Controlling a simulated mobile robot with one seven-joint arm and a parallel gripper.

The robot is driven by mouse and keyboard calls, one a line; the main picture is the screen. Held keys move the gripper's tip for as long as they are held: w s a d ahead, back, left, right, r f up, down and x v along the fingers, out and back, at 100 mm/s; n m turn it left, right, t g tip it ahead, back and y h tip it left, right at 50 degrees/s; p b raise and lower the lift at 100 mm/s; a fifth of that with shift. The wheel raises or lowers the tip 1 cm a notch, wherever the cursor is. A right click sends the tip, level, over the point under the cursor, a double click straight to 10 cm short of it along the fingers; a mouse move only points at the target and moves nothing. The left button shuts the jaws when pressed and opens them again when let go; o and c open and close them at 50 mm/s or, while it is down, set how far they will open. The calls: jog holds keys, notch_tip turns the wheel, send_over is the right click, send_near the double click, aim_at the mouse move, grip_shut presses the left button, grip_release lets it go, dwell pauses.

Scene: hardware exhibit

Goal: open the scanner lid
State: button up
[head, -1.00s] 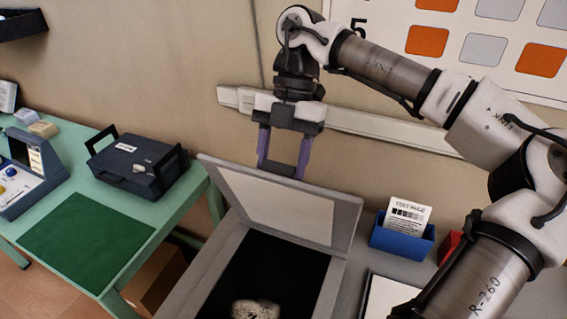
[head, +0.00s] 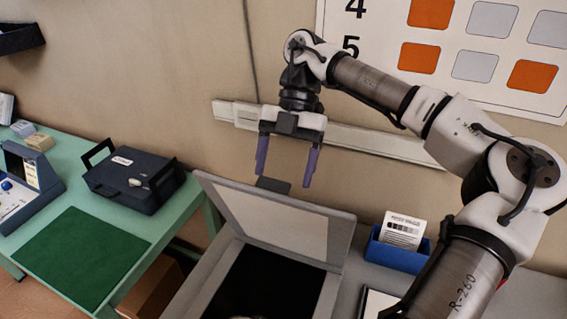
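The grey scanner lid (head: 275,218) stands raised and tilted back at the rear of the scanner, with its pale inner panel facing me. The scanner bed (head: 262,285) below is dark and uncovered. A small dark tab (head: 273,185) shows at the lid's top edge. My gripper (head: 285,184) is just above and behind that edge, pointing down. Its two purple fingers are spread wide, one on each side of the tab, and nothing shows held between them. Whether a finger touches the lid is hard to tell.
A blue box (head: 397,254) with a test card stands right of the scanner. A green table (head: 150,222) at left holds a dark case (head: 133,180) and a green mat (head: 82,256). The wall with a pale rail (head: 375,146) is close behind my gripper.

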jog(key=v, duration=0.7)
jog(key=shift+r, duration=0.45)
